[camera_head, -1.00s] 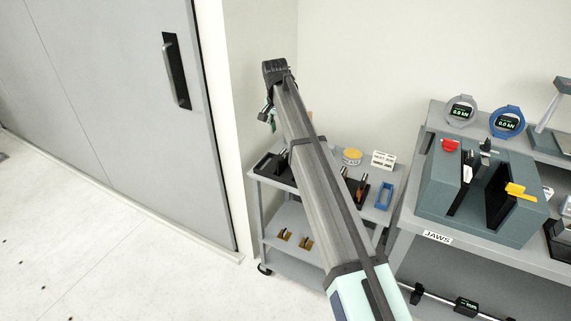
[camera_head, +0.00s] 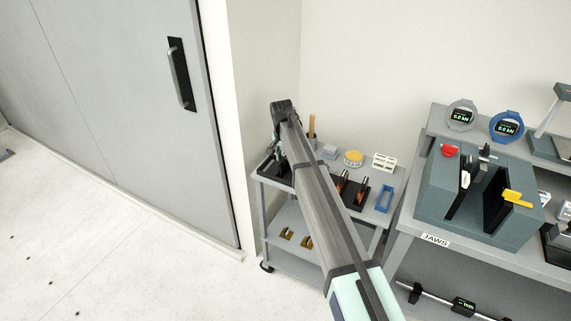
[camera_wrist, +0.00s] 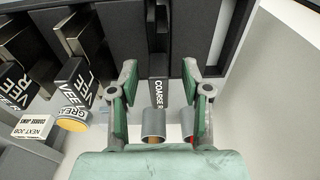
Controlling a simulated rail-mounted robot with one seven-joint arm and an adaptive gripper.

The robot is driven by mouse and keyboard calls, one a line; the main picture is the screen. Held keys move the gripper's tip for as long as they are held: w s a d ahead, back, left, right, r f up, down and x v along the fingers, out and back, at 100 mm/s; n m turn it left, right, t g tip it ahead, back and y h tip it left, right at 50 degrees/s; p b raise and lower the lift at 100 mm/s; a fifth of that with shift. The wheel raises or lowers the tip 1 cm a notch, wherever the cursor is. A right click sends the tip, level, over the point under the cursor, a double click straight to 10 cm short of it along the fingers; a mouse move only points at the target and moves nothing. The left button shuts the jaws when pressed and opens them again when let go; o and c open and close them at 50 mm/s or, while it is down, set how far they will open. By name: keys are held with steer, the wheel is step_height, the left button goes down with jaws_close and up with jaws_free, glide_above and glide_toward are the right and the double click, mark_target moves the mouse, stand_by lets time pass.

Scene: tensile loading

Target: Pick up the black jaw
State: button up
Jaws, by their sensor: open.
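A black jaw (camera_wrist: 158,66) with a white label reading "COARSE R…" stands in the wrist view, partly cut off at the top. My gripper (camera_wrist: 159,80) is open, with one green-padded finger on each side of the jaw and visible gaps between. In the head view my gripper (camera_head: 276,148) is over the left end of the small grey cart (camera_head: 340,225), by a black tray (camera_head: 270,172). My arm hides much of the tray there, and the jaw cannot be made out.
Other dark jaws labelled "VEE" (camera_wrist: 78,82) stand left in the wrist view. A yellow-topped tin (camera_head: 353,158), a white sign (camera_head: 384,161) and a blue frame (camera_head: 384,198) are on the cart. The wall is close behind; a bench with a grey fixture (camera_head: 440,190) stands right.

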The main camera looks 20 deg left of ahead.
step_height(320, 180, down, 2)
steer(key=shift+w+f, duration=0.1)
steer(key=shift+w, duration=0.05)
jaws_close()
steer(key=shift+r, duration=0.2)
